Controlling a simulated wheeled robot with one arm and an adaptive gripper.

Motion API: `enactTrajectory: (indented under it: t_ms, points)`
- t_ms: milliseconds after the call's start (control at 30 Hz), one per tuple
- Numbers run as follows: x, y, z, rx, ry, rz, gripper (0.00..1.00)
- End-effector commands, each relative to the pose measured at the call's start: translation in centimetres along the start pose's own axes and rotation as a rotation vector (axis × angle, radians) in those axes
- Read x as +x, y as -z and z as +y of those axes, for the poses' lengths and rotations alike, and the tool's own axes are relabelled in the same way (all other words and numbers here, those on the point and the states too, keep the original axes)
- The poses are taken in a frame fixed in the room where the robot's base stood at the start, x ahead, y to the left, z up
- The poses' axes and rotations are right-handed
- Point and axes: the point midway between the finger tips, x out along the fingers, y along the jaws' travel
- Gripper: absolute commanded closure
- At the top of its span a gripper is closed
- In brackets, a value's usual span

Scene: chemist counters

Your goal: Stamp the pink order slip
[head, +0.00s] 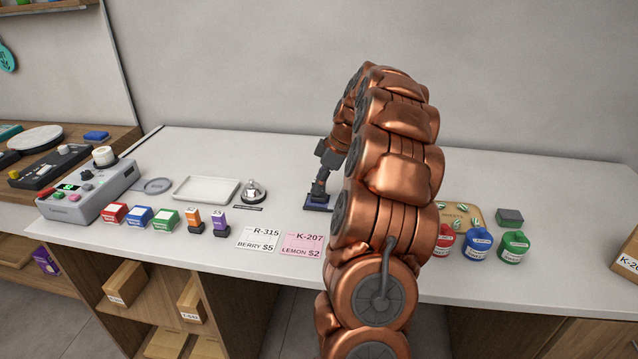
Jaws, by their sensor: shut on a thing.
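The pink order slip (302,246), marked K-207 LEMON $2, lies flat near the counter's front edge, its right end close to my arm in the picture. My gripper (319,186) points down at the middle of the counter, behind the slip. It is shut on a small dark thing, perhaps a stamp, mostly hidden by the fingers. Directly under it is a dark blue pad (317,207); I cannot tell whether the held thing touches it. A white slip (258,239), marked R-315 BERRY $5, lies left of the pink one.
Left of the slips stand orange (194,221) and purple (220,222) upright pieces and red, blue and green boxes (165,220). A bell (253,191) and white tray (206,179) sit behind. Coloured jugs (478,244) stand right of my arm. The back counter is clear.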

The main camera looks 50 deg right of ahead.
Motion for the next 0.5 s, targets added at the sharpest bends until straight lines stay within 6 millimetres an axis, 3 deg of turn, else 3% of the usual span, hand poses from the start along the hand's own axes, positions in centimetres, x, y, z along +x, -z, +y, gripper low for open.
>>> enactTrajectory:
  t_ms: [500]
  points:
    - [-2.1,0.8,0.0,-0.001,-0.001,0.0,0.99]
